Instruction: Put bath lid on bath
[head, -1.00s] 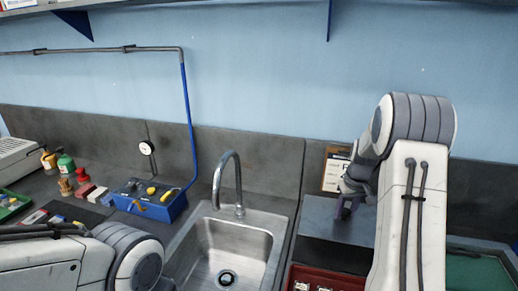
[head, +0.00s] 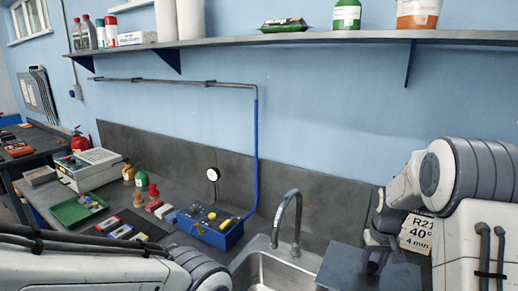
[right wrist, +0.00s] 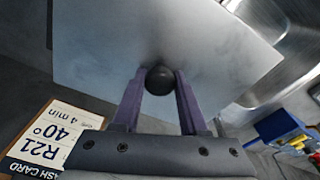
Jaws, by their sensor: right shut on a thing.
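The bath lid (head: 345,269) is a flat grey plate, seen at the lower right of the head view beside the sink. Its underside rests or hovers over something I cannot see. In the right wrist view the lid (right wrist: 105,48) fills the upper middle, with a round black knob (right wrist: 159,80). My right gripper (head: 376,262) is shut on this knob; its purple fingers (right wrist: 158,100) stand on either side of it. I cannot make out the bath in either current view. My left arm enters at lower left, but its gripper is out of view.
The metal sink (head: 262,272) with its tap (head: 290,215) lies left of the lid. A card marked R21 (head: 415,235) stands behind my right gripper. A blue box (head: 212,232) with yellow parts and a green tray (head: 78,208) stand farther left. A shelf (head: 300,44) runs above.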

